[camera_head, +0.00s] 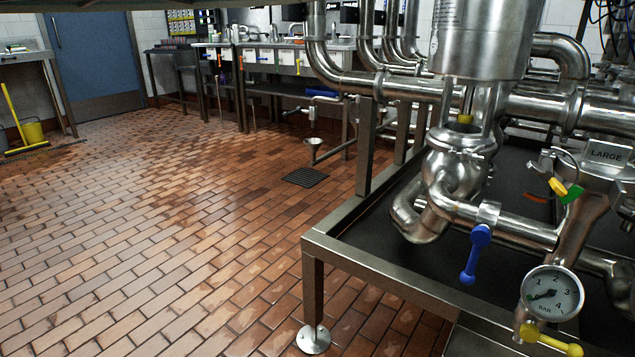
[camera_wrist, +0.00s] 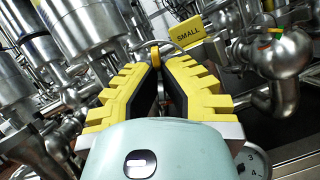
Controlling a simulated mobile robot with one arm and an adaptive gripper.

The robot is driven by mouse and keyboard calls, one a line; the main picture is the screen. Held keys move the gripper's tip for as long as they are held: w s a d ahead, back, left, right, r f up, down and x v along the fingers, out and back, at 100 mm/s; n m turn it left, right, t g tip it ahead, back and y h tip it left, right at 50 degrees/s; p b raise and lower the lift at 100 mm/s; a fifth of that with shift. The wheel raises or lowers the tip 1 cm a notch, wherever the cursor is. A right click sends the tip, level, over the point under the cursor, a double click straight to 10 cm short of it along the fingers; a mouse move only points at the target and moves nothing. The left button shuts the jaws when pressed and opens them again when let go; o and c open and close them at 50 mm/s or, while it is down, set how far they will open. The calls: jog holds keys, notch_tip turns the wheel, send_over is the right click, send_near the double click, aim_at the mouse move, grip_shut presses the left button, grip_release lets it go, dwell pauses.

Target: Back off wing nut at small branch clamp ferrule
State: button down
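My gripper (camera_wrist: 162,66) shows in the wrist view with its two yellow, notched fingers and dark inner pads. A gap runs between the pads, so it is open. Just beyond the fingertips is a small yellow piece (camera_wrist: 154,56), which may be the wing nut; I cannot tell whether it touches a finger. A thin curved metal band, perhaps the small branch clamp, is partly hidden behind the fingers. A yellow sign reading SMALL (camera_wrist: 187,35) stands just beyond and right of the fingertips. My gripper does not show in the head view.
In the head view, a LARGE label (camera_head: 605,154), a pressure gauge (camera_head: 552,293), a blue-handled valve (camera_head: 475,255) and a yellow handle (camera_head: 550,340) crowd the right. Steel pipes surround the fingers in the wrist view.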

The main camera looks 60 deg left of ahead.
jog(key=shift+f+n+y+b, duration=0.15)
jog(key=shift+n+y+b, duration=0.45)
jog(key=shift+n+b, duration=0.75)
jog(key=shift+r+n, duration=0.2)
jog(key=shift+n, duration=0.05)
jog(key=c, duration=1.1)
grip_release()
jog(key=shift+w, duration=0.1)
jog(key=shift+c, duration=0.2)
jog(key=shift+d, duration=0.1)
jog(key=v, duration=1.2)
jog(key=shift+r, duration=0.15)
